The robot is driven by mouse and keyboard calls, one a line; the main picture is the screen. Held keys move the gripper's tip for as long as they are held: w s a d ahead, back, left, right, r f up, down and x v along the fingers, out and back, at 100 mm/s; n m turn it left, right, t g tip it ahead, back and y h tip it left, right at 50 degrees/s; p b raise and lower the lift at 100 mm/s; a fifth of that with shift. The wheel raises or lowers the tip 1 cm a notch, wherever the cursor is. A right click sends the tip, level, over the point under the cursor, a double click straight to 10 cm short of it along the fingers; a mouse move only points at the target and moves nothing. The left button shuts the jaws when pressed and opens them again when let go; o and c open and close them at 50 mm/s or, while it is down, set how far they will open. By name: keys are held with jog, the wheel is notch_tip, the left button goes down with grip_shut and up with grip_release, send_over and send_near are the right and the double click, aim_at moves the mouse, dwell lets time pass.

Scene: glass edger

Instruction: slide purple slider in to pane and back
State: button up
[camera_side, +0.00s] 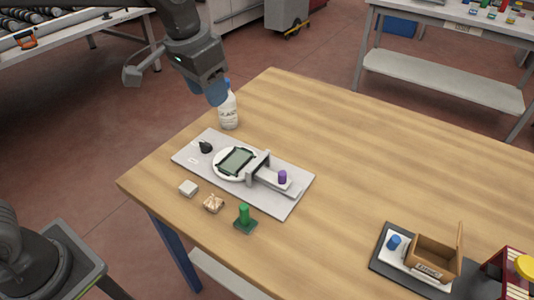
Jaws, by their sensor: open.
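The purple slider (283,177) is a small upright knob on a light rail at the right part of a grey base plate (291,207). A grey bracket (258,166) stands between it and the pane. The pane (236,161) is a greenish, dark-framed rectangle on a white round disc (220,172). The slider stands apart from the pane. My gripper (216,94) is open and empty, high at the back, up and to the left of the plate. Its fingertips look blue and overlap the white bottle in the picture.
A white bottle (229,112) stands behind the plate. A black knob (205,147) is at the plate's left end. A cardboard box (434,258) is at the right front.

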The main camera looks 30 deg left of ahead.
jog(key=w+d+f+m+g, duration=0.1)
jog(key=w+d+f, duration=0.5)
jog(key=w, duration=0.1)
jog(key=m+g, duration=0.1)
send_over(283, 173)
notch_tip(283, 173, down, 5)
jog(key=shift+y, duration=0.3)
notch_tip(283, 173, down, 14)
jog(key=shift+f, duration=0.1)
grip_shut()
